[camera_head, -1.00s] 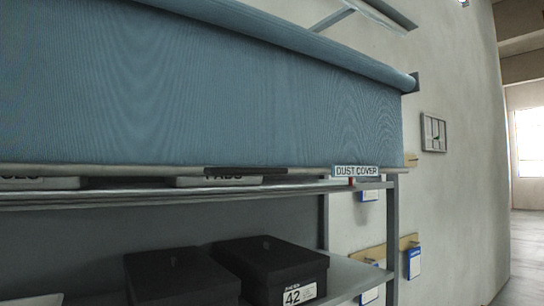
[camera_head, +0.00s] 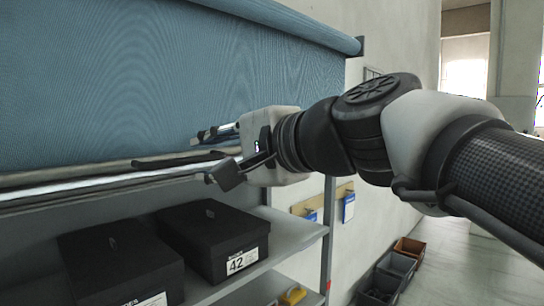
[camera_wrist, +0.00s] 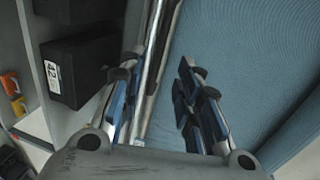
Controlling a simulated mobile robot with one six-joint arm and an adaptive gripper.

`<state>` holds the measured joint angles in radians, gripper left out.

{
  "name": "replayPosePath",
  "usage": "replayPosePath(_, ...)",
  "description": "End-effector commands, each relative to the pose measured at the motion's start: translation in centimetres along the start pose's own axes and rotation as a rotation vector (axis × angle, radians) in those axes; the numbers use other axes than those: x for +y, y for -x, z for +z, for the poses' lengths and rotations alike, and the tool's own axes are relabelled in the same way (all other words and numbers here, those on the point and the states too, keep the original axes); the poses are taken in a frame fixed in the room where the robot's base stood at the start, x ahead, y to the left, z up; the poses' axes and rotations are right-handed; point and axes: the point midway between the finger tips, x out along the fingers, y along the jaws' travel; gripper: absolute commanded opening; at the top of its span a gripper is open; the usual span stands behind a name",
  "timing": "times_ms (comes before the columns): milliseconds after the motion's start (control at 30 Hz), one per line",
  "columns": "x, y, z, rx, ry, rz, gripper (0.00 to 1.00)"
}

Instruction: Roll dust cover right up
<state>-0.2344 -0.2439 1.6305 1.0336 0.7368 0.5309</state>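The blue dust cover (camera_head: 180,85) hangs down from a roll (camera_head: 290,22) over the upper part of the shelf rack. Its bottom bar (camera_head: 60,177), with a dark handle strip (camera_head: 170,159), lies just above the upper shelf's edge. My gripper (camera_head: 213,153) is at the bar's right part, one finger above it and one lower in front. In the wrist view the fingers (camera_wrist: 158,88) are apart, with the cover (camera_wrist: 240,60) to the right and a silver bar (camera_wrist: 152,60) running between them, closer to the left finger. I cannot tell whether either finger touches it. The dust cover label is hidden.
Black shoe boxes (camera_head: 214,238) stand on the shelf below; one is marked 42. A rack post (camera_head: 329,230) stands right of them. Bins (camera_head: 385,278) sit on the floor by the wall. The floor at the far right is open.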

Motion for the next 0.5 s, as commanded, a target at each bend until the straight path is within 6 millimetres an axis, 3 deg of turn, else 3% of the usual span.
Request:
replayPosePath(200, 0.1, -5.0, 0.2, -0.005, 0.000, 0.004, 0.31)
replayPosePath(500, 0.0, -9.3, 0.1, -0.001, 0.001, 0.001, 0.31)
